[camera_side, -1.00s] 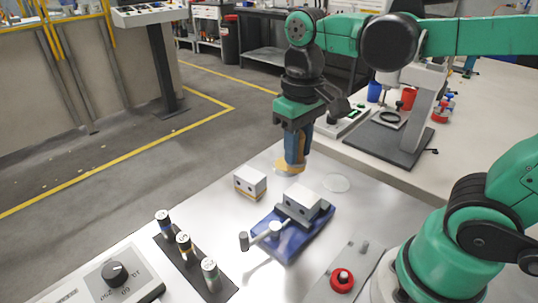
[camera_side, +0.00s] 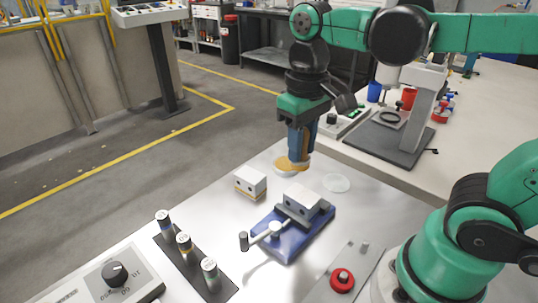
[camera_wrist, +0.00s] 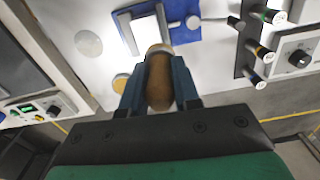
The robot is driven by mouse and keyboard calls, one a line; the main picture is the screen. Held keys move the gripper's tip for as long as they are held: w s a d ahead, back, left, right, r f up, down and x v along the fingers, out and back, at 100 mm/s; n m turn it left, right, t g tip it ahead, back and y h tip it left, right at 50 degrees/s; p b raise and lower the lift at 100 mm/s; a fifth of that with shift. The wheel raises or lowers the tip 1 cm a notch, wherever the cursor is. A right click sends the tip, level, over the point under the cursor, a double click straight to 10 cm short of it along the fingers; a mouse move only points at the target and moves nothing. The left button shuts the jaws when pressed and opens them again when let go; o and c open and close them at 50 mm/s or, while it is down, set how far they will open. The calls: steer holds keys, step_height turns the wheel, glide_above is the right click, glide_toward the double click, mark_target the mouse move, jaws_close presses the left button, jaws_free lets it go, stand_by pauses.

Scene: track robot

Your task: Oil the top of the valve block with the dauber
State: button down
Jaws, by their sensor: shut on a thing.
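My gripper (camera_side: 301,145) is shut on the dauber, whose brown rounded body (camera_wrist: 159,78) shows between the fingers in the wrist view. In the side view the dauber (camera_side: 299,165) hangs upright, its lower end in front of or over a round dish with a yellow-orange surface (camera_side: 285,162). I cannot tell whether they touch. The dish also shows left of the fingers in the wrist view (camera_wrist: 120,83). A pale block (camera_side: 302,196), seemingly the valve block, sits in the blue vise (camera_side: 283,244). A similar block with dark holes (camera_side: 250,180) stands loose on the table.
A clear disc (camera_side: 336,183) lies right of the dish. A dark rack with several capped vials (camera_side: 184,244), a dial box (camera_side: 115,275) and a plate with a red knob (camera_side: 342,281) are nearer the camera. The vise handle (camera_side: 244,241) sticks out left.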

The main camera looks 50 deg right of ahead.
steer(key=shift+s+f, duration=0.1)
steer(key=shift+f, duration=3.7)
steer(key=shift+s+d+r, duration=0.1)
steer(key=shift+d+r, duration=0.1)
steer(key=shift+d, duration=0.35)
steer(key=shift+d+r, duration=0.15)
steer(key=shift+d, duration=0.35)
steer(key=shift+d+f, duration=0.35)
steer(key=shift+d, duration=0.4)
steer(key=shift+d+f, duration=0.1)
steer(key=shift+f, duration=0.1)
steer(key=shift+a+r, duration=0.25)
steer(key=shift+a, duration=1.7)
steer(key=shift+w+d, duration=0.4)
steer(key=shift+w, duration=0.15)
steer(key=shift+d, duration=1.5)
steer(key=shift+a+f, duration=0.1)
steer(key=shift+a, duration=1.15)
steer(key=shift+a+f, duration=0.15)
steer(key=shift+a, duration=0.2)
steer(key=shift+a+r, duration=0.3)
steer(key=shift+r, duration=3.7)
